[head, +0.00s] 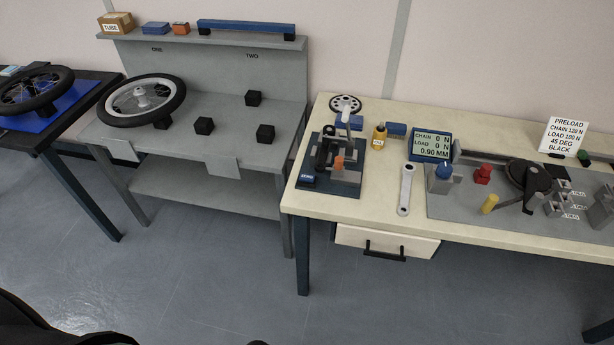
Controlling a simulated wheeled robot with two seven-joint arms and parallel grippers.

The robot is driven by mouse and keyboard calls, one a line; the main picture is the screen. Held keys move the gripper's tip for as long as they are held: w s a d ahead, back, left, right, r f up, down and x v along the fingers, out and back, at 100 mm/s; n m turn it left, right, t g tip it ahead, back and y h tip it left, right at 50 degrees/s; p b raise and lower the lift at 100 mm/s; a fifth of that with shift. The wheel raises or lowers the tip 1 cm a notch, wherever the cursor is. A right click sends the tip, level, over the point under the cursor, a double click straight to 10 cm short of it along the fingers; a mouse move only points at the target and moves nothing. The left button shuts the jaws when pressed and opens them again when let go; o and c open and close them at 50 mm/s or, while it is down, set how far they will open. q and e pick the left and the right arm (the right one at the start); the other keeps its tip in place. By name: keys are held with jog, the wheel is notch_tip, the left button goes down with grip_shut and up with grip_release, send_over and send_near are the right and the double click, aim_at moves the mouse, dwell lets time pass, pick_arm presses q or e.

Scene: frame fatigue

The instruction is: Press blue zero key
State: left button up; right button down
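The blue zero key (308,181) is a small blue block with pale lettering, at the front left corner of a dark blue base plate (343,189) on the cream workbench. A grey and black fixture with an orange part (339,162) stands on the same plate, just behind and right of the key. A display (431,145) to the right reads chain 0 N, load 0 N, 0.90 MM. Neither of my grippers can be made out in the head view. Nothing covers the key.
A wrench (406,190) lies right of the base plate. A yellow bottle (379,136) stands behind it. A grey rig plate (456,211) carries blue, red and yellow knobs. A grey stand (207,115) holds a wheel at left. The floor (215,280) in front is clear.

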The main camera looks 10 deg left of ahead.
pick_arm(q)
jog(key=shift+w+d, duration=0.1)
jog(key=shift+w, duration=0.1)
grip_shut()
jog(key=shift+s+a, duration=0.2)
jog(key=shift+s, duration=0.15)
jog(key=shift+w+d, duration=0.15)
jog(key=shift+w, duration=0.05)
dwell(0.4)
jog(key=shift+w+d+r, duration=0.1)
jog(key=shift+w+d, duration=0.05)
jog(key=shift+w, duration=0.2)
